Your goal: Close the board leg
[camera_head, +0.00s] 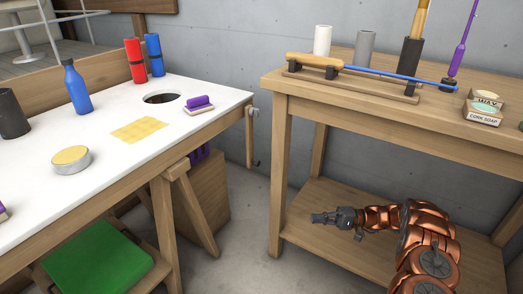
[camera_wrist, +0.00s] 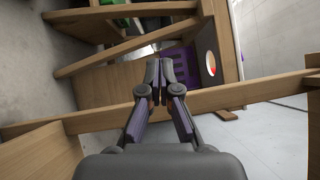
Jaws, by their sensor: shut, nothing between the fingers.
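The white-topped board (camera_head: 110,128) stands at the left in the head view. A narrow wooden leg (camera_head: 249,138) hangs roughly upright at its right corner, with a grey fitting at the top. I take this as the board leg. My gripper (camera_head: 318,217) is low and to the right of this leg, apart from it, above the workbench's lower shelf and pointing left. In the wrist view my gripper (camera_wrist: 160,62) is shut and empty, its fingertips together. A wooden beam (camera_wrist: 65,122) crosses behind the fingers; I cannot tell which piece it is.
The workbench (camera_head: 290,82) stands at the right, its front leg (camera_head: 280,175) between my gripper and the board. A trestle leg (camera_head: 195,212) slants under the board beside a wooden box (camera_head: 215,200). A green-topped stool (camera_head: 98,262) is at lower left. Some grey floor (camera_head: 232,258) is clear.

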